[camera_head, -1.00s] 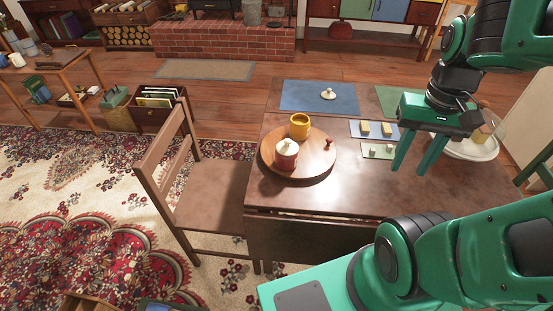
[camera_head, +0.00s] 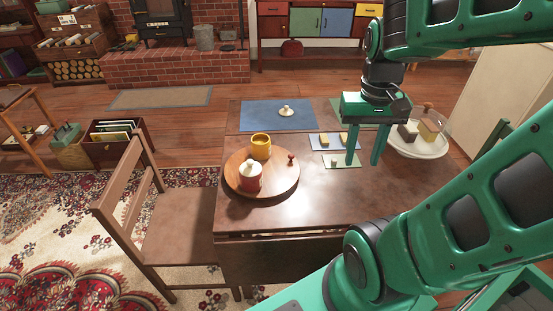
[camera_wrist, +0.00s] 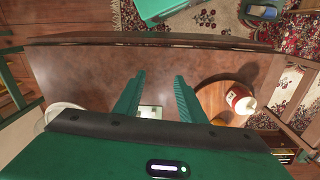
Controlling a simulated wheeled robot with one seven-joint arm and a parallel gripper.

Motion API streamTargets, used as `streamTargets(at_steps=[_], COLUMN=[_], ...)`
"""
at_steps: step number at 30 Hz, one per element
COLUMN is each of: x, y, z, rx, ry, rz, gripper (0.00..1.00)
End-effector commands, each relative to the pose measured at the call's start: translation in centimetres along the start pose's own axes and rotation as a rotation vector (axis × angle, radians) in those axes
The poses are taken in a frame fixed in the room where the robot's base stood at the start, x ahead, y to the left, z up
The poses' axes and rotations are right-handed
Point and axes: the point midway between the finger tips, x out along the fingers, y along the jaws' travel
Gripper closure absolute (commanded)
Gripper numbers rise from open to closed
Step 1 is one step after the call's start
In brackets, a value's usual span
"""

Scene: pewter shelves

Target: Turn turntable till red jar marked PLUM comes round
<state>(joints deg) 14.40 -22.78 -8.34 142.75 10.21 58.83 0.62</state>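The round wooden turntable (camera_head: 271,186) lies on the brown table. The jar also shows in the wrist view (camera_wrist: 240,99), with a pale label I cannot read. My gripper (camera_head: 362,161) is open and empty, above the table to the right of the turntable and apart from it. In the wrist view my gripper (camera_wrist: 160,78) has its fingers spread, with the turntable (camera_wrist: 212,97) to their right.
Small cards with yellow and pale pieces (camera_head: 341,161) lie beside my fingers. A blue mat (camera_head: 262,115) with a small pale object is at the back. A domed dish (camera_head: 418,143) stands at the right. A wooden chair (camera_head: 170,210) stands at the table's left side.

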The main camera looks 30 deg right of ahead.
Motion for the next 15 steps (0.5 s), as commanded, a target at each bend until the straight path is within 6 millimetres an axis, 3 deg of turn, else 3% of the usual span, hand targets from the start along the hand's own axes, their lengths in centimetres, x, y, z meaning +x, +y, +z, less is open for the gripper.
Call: streamTargets(at_steps=[3,8,15], x=[0.0,0.8,3.6], y=[-1.7,-4.7,-10.5], z=[-4.1,-9.3,-16.4], rx=[-0.014,-0.042,-0.086], ry=[0.002,0.006,0.003], rz=[0.032,0.048,0.024], gripper=[0.63,0.63,0.63])
